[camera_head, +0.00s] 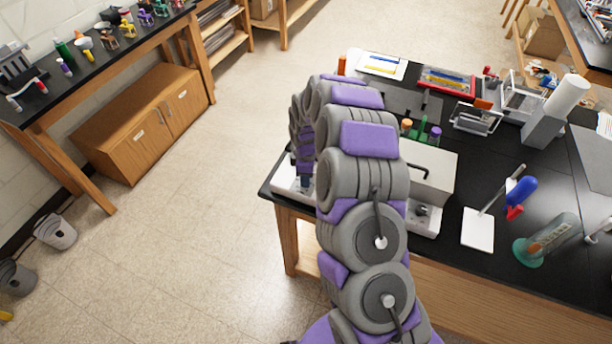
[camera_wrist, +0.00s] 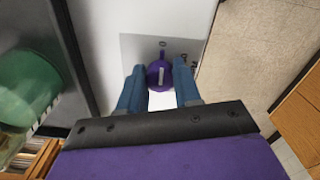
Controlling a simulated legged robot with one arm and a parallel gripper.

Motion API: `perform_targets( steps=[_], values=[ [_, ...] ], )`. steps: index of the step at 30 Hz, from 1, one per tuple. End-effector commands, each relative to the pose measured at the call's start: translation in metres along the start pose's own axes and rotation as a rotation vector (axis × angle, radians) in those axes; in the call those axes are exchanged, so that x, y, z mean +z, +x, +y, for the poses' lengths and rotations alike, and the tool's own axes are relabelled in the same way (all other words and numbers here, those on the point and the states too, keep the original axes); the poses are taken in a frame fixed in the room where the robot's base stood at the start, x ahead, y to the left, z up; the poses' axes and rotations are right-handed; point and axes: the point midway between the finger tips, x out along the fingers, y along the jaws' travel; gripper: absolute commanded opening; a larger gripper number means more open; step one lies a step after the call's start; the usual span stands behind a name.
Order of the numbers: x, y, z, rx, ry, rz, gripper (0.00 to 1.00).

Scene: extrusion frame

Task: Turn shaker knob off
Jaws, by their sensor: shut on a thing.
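The purple shaker knob (camera_wrist: 160,74) with a pale pointer mark sits on a grey panel (camera_wrist: 138,47) of the white shaker in the wrist view. The mark runs roughly up and down in that view. The blue fingers of my gripper (camera_wrist: 159,67) stand on either side of the knob and are shut on it. In the head view, the white shaker (camera_head: 432,172) stands at the near left part of the black bench. My arm covers its middle. The fingers show only partly beside my arm (camera_head: 305,180), near the shaker's left end. The knob is hidden there.
A white balance-like plate (camera_head: 478,230) lies right of the shaker. The floor (camera_head: 200,220) left of the bench is clear.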

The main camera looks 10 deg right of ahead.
Motion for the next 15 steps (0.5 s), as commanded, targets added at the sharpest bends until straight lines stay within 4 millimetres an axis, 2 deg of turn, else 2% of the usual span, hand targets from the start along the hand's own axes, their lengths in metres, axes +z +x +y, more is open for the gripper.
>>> perform_targets(
  steps=[12, 13, 15],
  values=[
    [-0.0011, -0.0024, 0.0029, 0.009, -0.005, 0.003, 0.03],
    [-0.0010, -0.0024, 0.0029, 0.009, -0.005, 0.003, 0.36],
    [-0.0009, -0.0022, 0.0025, 0.008, -0.005, 0.003, 0.42]
  ],
)
